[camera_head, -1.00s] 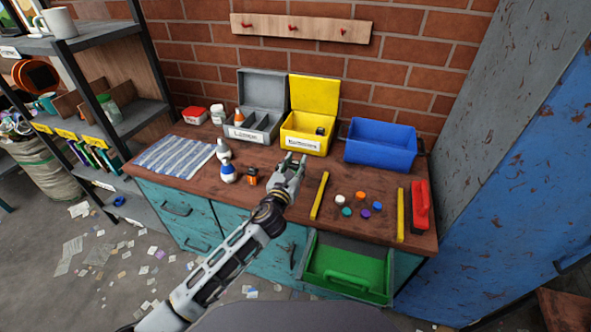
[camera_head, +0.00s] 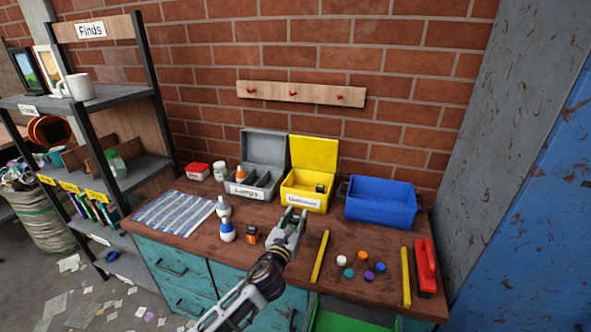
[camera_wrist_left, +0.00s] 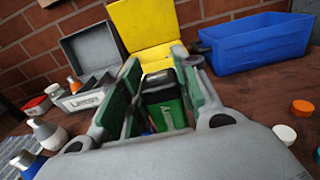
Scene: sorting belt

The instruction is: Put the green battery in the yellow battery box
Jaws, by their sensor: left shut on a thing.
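The green battery (camera_wrist_left: 165,112), with a dark top, is held between the fingers of my left gripper (camera_head: 294,213) in the left wrist view. The gripper is shut on it, just in front of the yellow battery box (camera_head: 290,187). The box stands on the workbench with its lid (camera_head: 314,154) open and a label on its front. A small dark item (camera_head: 320,188) sits inside the box. In the wrist view the yellow lid (camera_wrist_left: 150,22) rises behind the battery, and the fingers hide part of the box. My right gripper is not in view.
A grey compartment box (camera_head: 265,149) stands left of the yellow box, and a blue bin (camera_head: 381,208) stands right.

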